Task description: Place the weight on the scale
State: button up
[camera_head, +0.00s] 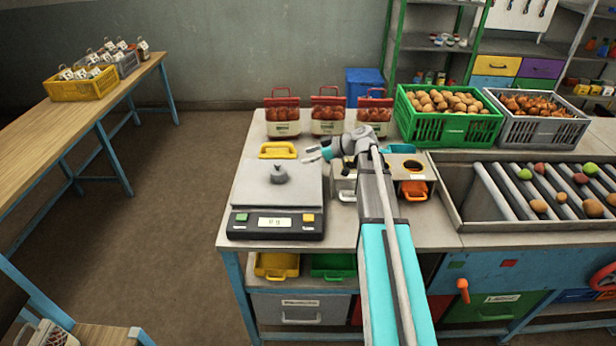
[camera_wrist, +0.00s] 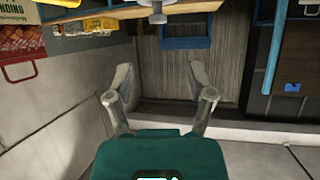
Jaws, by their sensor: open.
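The weight (camera_head: 279,175) is a small grey piece with a knob on top, standing upright on the plate of the scale (camera_head: 252,190). The scale has a pale plate, a dark front, a green and a yellow button and a lit display too small to read surely. My gripper (camera_head: 318,155) is open and empty to the right of the weight, apart from it, with its fingers pointing left. In the wrist view my gripper's fingers (camera_wrist: 160,88) are spread with nothing between them. The weight (camera_wrist: 157,14) appears upside down at the top edge there.
A yellow-handled item (camera_head: 278,149) lies behind the scale. Several red-topped sacks (camera_head: 327,113) stand at the back, one also in the wrist view (camera_wrist: 22,72). A holder with an orange scoop (camera_head: 414,189) is right of my arm. Green (camera_head: 448,124) and grey (camera_head: 536,130) crates stand further right.

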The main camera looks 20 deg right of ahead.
jog(key=s+a+f+m+g+h, duration=0.1)
jog(key=s+a+f, duration=0.1)
jog(key=s, duration=0.1)
jog(key=s+a+f+m+g+h, duration=0.1)
jog(key=s+a+f+m, duration=0.1)
jog(key=s+a, duration=0.1)
jog(key=s+a+f+m+g+h, duration=0.1)
jog(key=s+a+f+g+h, duration=0.1)
jog(key=s, duration=0.3)
jog(key=shift+a+f+m, duration=0.4)
jog(key=shift+a+f, duration=0.05)
jog(key=shift+a, duration=0.05)
jog(key=s+f+m+g+h, duration=0.1)
jog(key=s+m+h, duration=0.2)
jog(key=s, duration=0.3)
jog(key=s+f+m+g+h, duration=0.1)
jog(key=s+f+m+h, duration=0.1)
jog(key=s+m+h, duration=0.2)
jog(key=s+a, duration=0.1)
jog(key=s, duration=0.1)
jog(key=shift+s+f, duration=0.25)
jog(key=shift+s, duration=0.1)
jog(key=shift+c, duration=0.8)
jog(key=shift+d, duration=0.2)
